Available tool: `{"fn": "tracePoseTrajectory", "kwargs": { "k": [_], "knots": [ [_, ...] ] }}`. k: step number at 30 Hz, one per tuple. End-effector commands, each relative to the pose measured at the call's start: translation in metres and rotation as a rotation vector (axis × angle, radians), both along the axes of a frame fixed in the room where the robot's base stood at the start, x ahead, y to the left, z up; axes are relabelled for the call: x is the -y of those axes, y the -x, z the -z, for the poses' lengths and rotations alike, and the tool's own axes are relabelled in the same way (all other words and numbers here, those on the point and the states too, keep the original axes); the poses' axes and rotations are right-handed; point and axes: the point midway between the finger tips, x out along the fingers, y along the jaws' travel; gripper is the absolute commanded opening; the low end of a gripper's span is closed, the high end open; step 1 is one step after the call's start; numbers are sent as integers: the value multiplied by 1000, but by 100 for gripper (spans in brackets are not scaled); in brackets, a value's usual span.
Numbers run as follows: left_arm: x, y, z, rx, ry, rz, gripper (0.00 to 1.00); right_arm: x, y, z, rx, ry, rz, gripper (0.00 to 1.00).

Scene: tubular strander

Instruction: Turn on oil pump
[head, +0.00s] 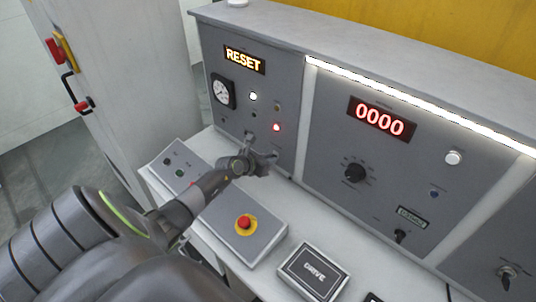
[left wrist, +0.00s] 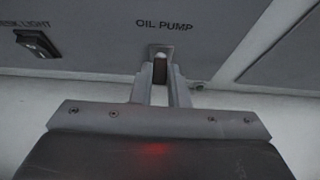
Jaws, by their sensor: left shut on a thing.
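The oil pump switch (left wrist: 160,55) sits under the "OIL PUMP" label on the grey panel in the left wrist view. Its lower part is between my left gripper's fingers, and only its pale top shows. My left gripper (left wrist: 160,80) is shut on this switch. In the head view my left gripper (head: 262,160) reaches the lower part of the left console panel (head: 240,110), below a lit red lamp (head: 277,127). The switch itself is hidden there by the gripper. My right gripper is not in view.
A desk light switch (left wrist: 37,42) is left of the oil pump switch. A box with a red emergency button (head: 244,222) and a "DRIVE" box (head: 313,270) lie on the desk below. A gauge (head: 221,91) and a "RESET" display (head: 244,59) are above.

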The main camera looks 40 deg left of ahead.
Motion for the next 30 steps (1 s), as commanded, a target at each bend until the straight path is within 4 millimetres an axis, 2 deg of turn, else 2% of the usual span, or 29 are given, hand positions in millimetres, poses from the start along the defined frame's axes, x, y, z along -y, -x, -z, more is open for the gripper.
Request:
{"fn": "tracePoseTrajectory", "kwargs": {
  "k": [1,3,9,21,30],
  "knots": [
    [0,0,-9,-25,0,0,0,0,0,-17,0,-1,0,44],
    [0,-1,-11,-58,-4,0,0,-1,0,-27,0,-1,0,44],
    [1,-2,-12,-161,-11,0,0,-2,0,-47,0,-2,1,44],
    [0,-8,-17,-396,-32,0,0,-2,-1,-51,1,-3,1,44],
    [1,-10,-20,-497,-38,-1,0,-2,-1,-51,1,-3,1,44]
  ]
}}
